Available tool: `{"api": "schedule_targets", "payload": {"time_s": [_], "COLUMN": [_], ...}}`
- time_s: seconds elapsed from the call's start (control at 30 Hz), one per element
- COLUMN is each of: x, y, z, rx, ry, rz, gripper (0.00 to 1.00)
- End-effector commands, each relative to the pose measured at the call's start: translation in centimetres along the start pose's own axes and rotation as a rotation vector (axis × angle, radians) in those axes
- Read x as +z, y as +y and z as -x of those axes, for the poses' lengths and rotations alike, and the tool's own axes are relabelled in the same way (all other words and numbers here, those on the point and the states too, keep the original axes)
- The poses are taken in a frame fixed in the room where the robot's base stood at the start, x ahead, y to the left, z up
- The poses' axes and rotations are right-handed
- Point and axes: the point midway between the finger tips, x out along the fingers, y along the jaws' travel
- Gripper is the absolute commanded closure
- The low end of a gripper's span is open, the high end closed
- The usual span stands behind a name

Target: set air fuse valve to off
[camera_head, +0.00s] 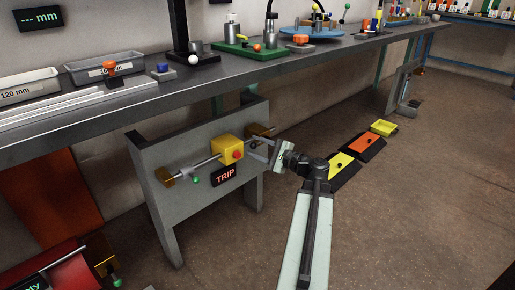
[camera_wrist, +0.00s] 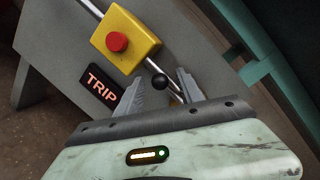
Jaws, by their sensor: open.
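A yellow box (camera_head: 228,149) with a red button (camera_head: 238,155) sits on a metal pipe across a grey stand, with a lit red TRIP sign (camera_head: 223,175) below it. The wrist view also shows the yellow box (camera_wrist: 127,38), the red button (camera_wrist: 117,42) and the TRIP sign (camera_wrist: 102,86). A black ball knob (camera_wrist: 159,82) beside the box appears between my fingers in the wrist view. I cannot tell whether they touch it. My gripper (camera_head: 262,147) is open at the right of the box; in the wrist view its fingers (camera_wrist: 159,74) are spread. The knob's lever is mostly hidden.
Brass fittings hold the pipe's ends, the left one (camera_head: 165,178) near a green ball (camera_head: 195,180). A grey workbench (camera_head: 160,104) with trays and parts overhangs the stand (camera_head: 165,215). Yellow and orange floor blocks (camera_head: 365,147) lie to the right. The floor further right is clear.

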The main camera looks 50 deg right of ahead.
Motion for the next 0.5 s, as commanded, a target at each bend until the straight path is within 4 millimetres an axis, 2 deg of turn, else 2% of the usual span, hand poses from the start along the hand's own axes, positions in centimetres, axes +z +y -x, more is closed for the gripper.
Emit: {"api": "schedule_targets", "payload": {"time_s": [0.07,0.2,0.23,0.5], "x": [-0.01,-0.02,-0.02,-0.08], "y": [-0.01,-0.01,-0.01,-0.01], "z": [0.03,0.05,0.06,0.11], "rx": [0.0,0.0,0.0,0.0], "ry": [0.0,0.0,0.001,0.002], "rz": [0.0,0.0,0.0,0.0], "gripper": [0.58,0.97,1.0,1.0]}}
